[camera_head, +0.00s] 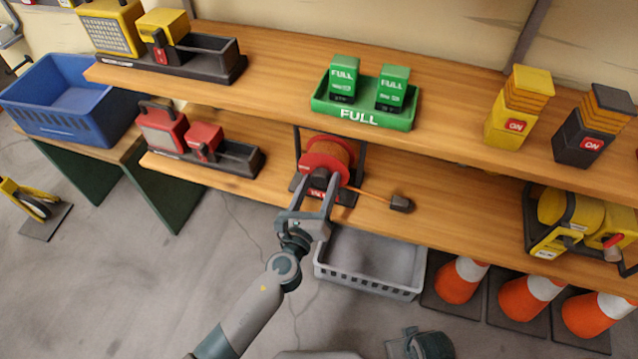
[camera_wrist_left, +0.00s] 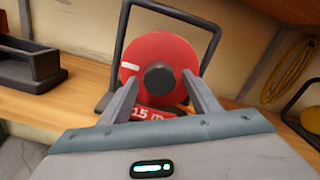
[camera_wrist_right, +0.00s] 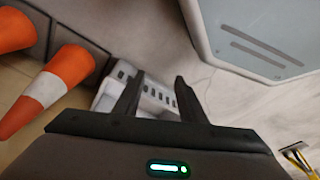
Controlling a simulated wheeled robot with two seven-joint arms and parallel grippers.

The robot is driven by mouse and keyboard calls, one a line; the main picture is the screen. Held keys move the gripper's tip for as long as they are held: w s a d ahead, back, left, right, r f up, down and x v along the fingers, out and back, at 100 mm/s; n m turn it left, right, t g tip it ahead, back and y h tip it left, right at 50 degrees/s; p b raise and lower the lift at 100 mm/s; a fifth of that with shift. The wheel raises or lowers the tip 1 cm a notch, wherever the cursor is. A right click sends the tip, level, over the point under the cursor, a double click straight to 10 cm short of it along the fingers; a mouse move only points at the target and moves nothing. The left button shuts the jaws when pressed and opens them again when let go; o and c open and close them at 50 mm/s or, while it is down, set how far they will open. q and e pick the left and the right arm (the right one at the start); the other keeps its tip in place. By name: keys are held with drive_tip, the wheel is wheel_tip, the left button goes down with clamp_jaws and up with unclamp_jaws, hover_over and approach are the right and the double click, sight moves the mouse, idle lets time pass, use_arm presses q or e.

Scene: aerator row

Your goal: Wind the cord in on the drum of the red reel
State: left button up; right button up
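The red reel (camera_head: 326,165) stands in a dark frame on the lower shelf, with orange cord on its drum. A length of cord (camera_head: 372,194) runs right from it to a dark plug (camera_head: 401,203) lying on the shelf. In the left wrist view the reel's red face (camera_wrist_left: 135,62) has a dark round knob (camera_wrist_left: 159,78) at its middle. My left gripper (camera_head: 307,192) is open in front of the reel, its fingers on either side of the knob in that view; no contact shows. My right gripper (camera_wrist_right: 158,78) is open and empty, low and away from the shelf.
A grey crate (camera_head: 370,286) and orange cones (camera_head: 462,280) stand below the shelf. The upper shelf (camera_head: 275,75) overhangs, carrying a green FULL tray (camera_head: 360,118).

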use_arm(q)
drive_tip(key=shift+s, duration=0.1)
drive_tip(key=shift+s+a, duration=0.25)
drive_tip(key=shift+s, duration=0.25)
drive_tip(key=b+v, duration=0.2)
drive_tip(key=v, duration=1.4)
drive_tip(key=shift+b, duration=0.35)
use_arm(e)
wheel_tip(320, 180, up, 8)
drive_tip(key=shift+s, duration=0.35)
drive_tip(key=shift+f, duration=0.1)
